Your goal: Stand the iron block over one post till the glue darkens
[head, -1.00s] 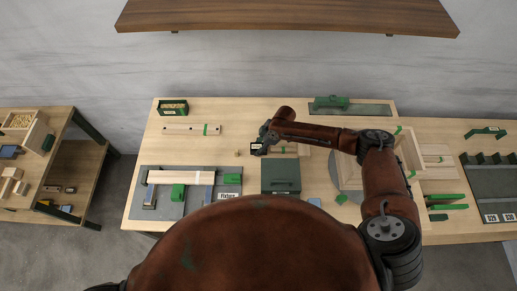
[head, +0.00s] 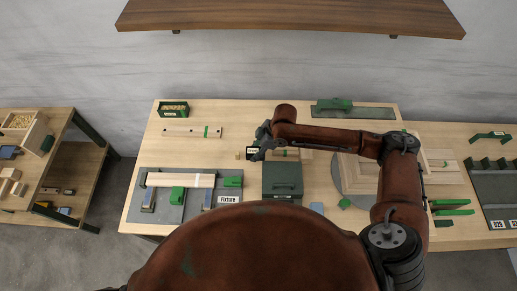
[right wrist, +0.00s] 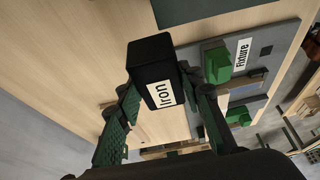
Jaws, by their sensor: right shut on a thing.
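My right gripper (head: 262,144) is shut on the iron block (right wrist: 150,60), a black block with a white "Iron" label. In the right wrist view the block sits between the green finger pads (right wrist: 165,100). In the head view it is held near the middle of the workbench, right of the fixture, and is mostly hidden by the gripper. The grey fixture (head: 172,213) carries a pale wooden bar (head: 180,180) with green blocks beside it. I cannot clearly tell which piece is the post, or see any glue. My left gripper is not in view.
A green box (head: 282,182) stands on the bench below the right gripper. A wooden crate on a round grey plate (head: 340,178) is to the right, partly behind my arm. A slotted strip (head: 180,131) lies behind the fixture. Bench between strip and fixture is clear.

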